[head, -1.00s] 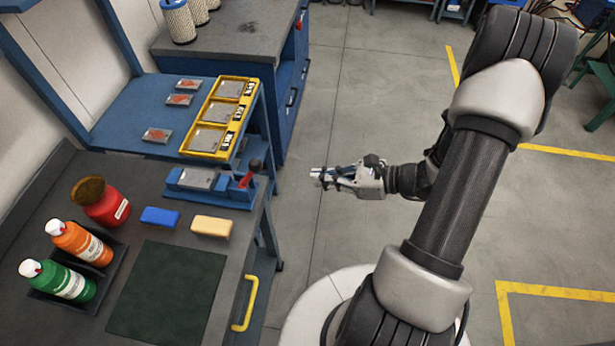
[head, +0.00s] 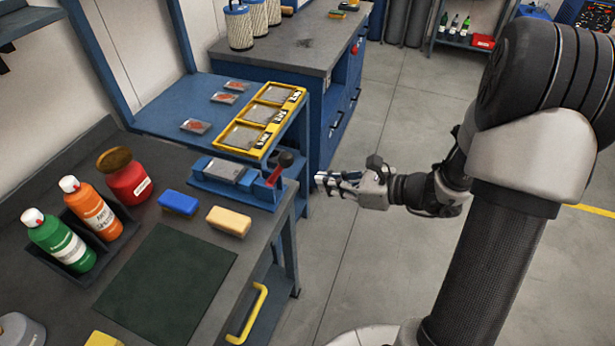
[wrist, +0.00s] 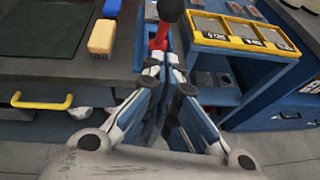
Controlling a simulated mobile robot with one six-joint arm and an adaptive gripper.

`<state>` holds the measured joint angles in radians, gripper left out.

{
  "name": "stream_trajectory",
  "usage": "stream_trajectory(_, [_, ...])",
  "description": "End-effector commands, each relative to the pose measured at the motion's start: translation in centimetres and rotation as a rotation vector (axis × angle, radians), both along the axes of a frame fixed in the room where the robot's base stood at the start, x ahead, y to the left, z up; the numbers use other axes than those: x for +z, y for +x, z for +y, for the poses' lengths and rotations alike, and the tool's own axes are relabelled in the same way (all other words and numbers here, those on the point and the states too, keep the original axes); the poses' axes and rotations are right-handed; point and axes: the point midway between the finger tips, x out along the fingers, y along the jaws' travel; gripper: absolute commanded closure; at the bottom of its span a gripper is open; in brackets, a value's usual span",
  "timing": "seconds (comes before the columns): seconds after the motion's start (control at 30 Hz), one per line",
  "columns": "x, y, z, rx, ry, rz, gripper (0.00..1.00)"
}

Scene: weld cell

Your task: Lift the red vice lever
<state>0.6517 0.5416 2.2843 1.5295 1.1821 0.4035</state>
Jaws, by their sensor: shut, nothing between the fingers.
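The vice (head: 210,182) is blue with a grey top and sits at the right edge of the dark bench. Its red lever (head: 273,177) tilts up to a black ball knob (head: 285,158). My gripper (head: 320,180) is to the right of the lever, off the bench edge, with a gap between them in the head view. In the wrist view my gripper (wrist: 163,66) points at the lever (wrist: 160,36), which stands just beyond the fingertips with the knob (wrist: 171,9) at the top edge. My gripper is shut and empty. The fingers hide most of the vice there.
A yellow tray (head: 240,151) stands behind the vice on a blue shelf (head: 180,98). A blue block (head: 178,202) and a tan block (head: 228,221) lie in front. A yellow handle (head: 248,315) juts from the bench front. The floor (head: 350,262) right of the bench is clear.

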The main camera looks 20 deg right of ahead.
Motion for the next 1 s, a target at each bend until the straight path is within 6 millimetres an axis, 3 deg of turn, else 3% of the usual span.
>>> stream_trajectory(0.1, [-1.2, 1.5, 1.8, 0.005, 0.0, 0.0, 1.0])
stream_trajectory(0.3, [0.3, 3.3, 3.5, 0.002, -0.001, -0.003, 1.0])
stream_trajectory(1.0, [1.7, 4.4, 4.6, 0.002, -0.028, 0.019, 1.0])
